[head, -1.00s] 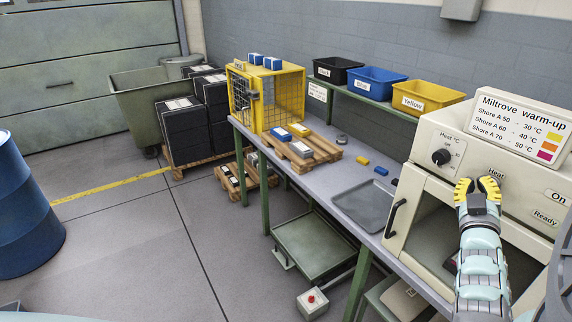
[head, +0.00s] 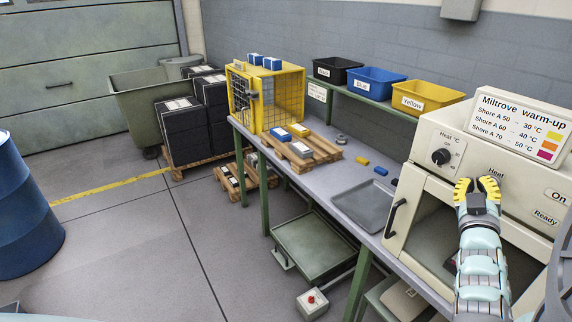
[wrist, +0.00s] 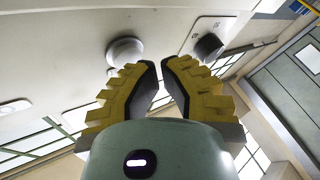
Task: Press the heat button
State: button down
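The cream warm-up machine (head: 425,140) stands at the right end of the bench. Its front panel has a "Heat" label (head: 496,174), and my gripper (head: 477,186) covers the area just below it, so the heat button is hidden in the head view. In the wrist view a round pale button (wrist: 125,50) sits on the panel, just beyond and left of my gripper (wrist: 162,68). The yellow-padded fingers have a narrow gap between their tips and hold nothing. I cannot tell whether a fingertip touches the button.
A black heat knob (head: 441,157) is left of my gripper; it also shows in the wrist view (wrist: 208,46). "On" (head: 558,197) and "Ready" (head: 545,216) labels are to the right. The machine's door handle (head: 396,218) and a grey tray (head: 366,204) are at the left.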

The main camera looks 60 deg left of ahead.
jog(key=shift+s+a, duration=0.1)
jog(key=s, duration=0.6)
jog(key=shift+a+b, duration=0.1)
jog(key=shift+b, duration=0.25)
